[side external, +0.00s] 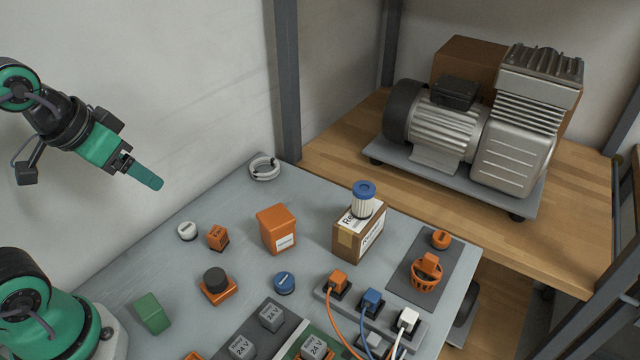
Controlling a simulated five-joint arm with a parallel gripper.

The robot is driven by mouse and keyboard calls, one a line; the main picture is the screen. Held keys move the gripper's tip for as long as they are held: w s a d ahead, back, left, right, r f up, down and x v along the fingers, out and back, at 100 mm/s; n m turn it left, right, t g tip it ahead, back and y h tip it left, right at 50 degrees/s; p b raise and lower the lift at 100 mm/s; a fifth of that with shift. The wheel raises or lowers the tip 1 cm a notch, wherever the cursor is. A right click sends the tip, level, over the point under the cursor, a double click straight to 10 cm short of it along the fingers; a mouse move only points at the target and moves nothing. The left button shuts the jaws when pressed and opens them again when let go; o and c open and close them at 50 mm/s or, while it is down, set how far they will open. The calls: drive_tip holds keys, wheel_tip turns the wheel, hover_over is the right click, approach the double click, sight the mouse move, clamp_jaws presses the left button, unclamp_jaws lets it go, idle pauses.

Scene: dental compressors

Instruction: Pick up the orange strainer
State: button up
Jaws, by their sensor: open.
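The orange strainer (426,278) looks like a small slotted basket with an upright block-like part on top. It sits on a dark grey mat (408,268) at the right end of the grey table. My gripper (148,177) is raised in the air at the upper left, far from the strainer. Its fingers overlap from this side, but it is open, and nothing shows between them.
An orange knob (440,239) lies behind the strainer on the mat. A power strip (368,312) with orange, blue and white plugs stands left of it. A cardboard box (360,236) carries a blue-capped filter (363,200).

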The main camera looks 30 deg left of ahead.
drive_tip(key=w+d+r+g, duration=0.1)
drive_tip(key=w+d+r, duration=0.2)
drive_tip(key=w, duration=0.3)
drive_tip(key=w+d+r, duration=0.2)
drive_tip(key=w+d, duration=0.1)
drive_tip(key=w, duration=0.2)
drive_tip(key=m+g, duration=0.1)
drive_tip(key=g, duration=0.4)
hover_over(432, 257)
drive_tip(key=f, duration=1.8)
drive_tip(key=shift+s+a+f, duration=0.1)
drive_tip(key=shift+a+f, duration=0.15)
drive_tip(key=shift+f, duration=0.1)
drive_tip(key=shift+d+f, duration=0.15)
drive_tip(key=shift+f, duration=3.95)
drive_tip(key=c, duration=1.1)
drive_tip(key=shift+o, duration=0.2)
drive_tip(key=shift+r, duration=0.15)
